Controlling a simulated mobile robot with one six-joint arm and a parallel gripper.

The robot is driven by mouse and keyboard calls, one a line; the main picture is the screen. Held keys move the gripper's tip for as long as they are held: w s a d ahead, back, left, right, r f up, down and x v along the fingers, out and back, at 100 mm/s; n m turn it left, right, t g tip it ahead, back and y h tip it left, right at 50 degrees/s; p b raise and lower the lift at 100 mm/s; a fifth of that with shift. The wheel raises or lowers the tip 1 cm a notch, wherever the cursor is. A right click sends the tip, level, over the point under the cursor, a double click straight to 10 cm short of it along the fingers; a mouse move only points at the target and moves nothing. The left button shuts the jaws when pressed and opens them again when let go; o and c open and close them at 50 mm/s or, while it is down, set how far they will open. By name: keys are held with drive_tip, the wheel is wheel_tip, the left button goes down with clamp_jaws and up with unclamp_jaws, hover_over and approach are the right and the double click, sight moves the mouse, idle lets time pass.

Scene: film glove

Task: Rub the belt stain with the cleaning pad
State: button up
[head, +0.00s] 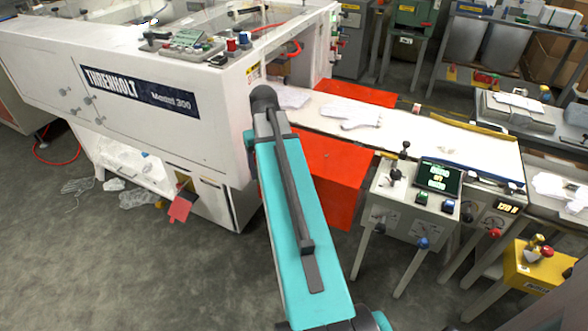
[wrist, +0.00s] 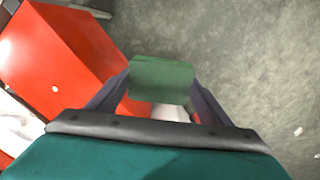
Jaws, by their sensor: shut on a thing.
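The green cleaning pad (wrist: 160,78) is in the wrist view, held between the two dark fingers of my gripper (wrist: 160,92). The pad is over grey floor beside a red panel, clear of the belt. In the head view the gripper and pad are hidden behind my teal arm. The white belt (head: 410,136) runs right from the machine. A faint tan mark (head: 447,150), perhaps the stain, shows near its right end. It is too small to tell clearly.
Crumpled white film or gloves (head: 362,117) lie on the belt. Red guards (head: 330,170) flank it. A control box (head: 415,200) with levers and a screen stands in front of the belt's right part. The white machine (head: 150,100) is at left. Open floor (head: 150,270) lies in front.

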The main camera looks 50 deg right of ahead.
drive_tip(key=w+a+r+n, duration=0.1)
drive_tip(key=w+a+n, duration=0.2)
drive_tip(key=a, duration=0.8)
drive_tip(key=w+a+r+n, duration=0.2)
drive_tip(key=w+a+n, duration=0.2)
drive_tip(key=a, duration=0.6)
drive_tip(key=w+a+r+n, duration=0.1)
drive_tip(key=w+a+n, duration=0.2)
drive_tip(key=w+a, duration=0.4)
drive_tip(key=a, duration=0.4)
drive_tip(key=shift+a+r+n, duration=0.25)
drive_tip(key=shift+a+n, duration=0.05)
drive_tip(key=shift+a, duration=0.05)
